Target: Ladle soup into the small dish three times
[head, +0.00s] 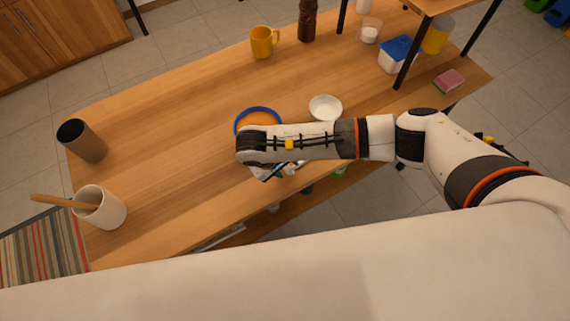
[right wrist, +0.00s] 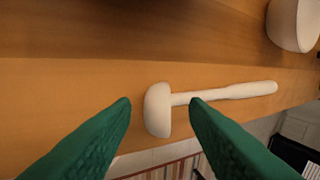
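A blue-rimmed bowl (head: 258,110) with orange soup stands mid-table in the head view, partly covered by my right arm. A small white dish (head: 325,107) stands to its right, upright. In the right wrist view a white ladle-like utensil (right wrist: 235,92) lies on the table near its edge, its rounded head at the left and its handle pointing right. My right gripper (right wrist: 162,102) is open, its green fingers apart, with the utensil's head appearing between the fingertips; no contact shows. In the head view the arm hides most of this gripper and the utensil. My left gripper is out of view.
A white pot (head: 108,212) with a wooden utensil and a dark-topped cylinder (head: 85,143) stand at the left. A yellow mug (head: 263,43), pepper mill (head: 307,20), glass (head: 371,31), blue-lidded box (head: 397,55) and sponge (head: 449,81) stand farther back. The left-middle tabletop is clear.

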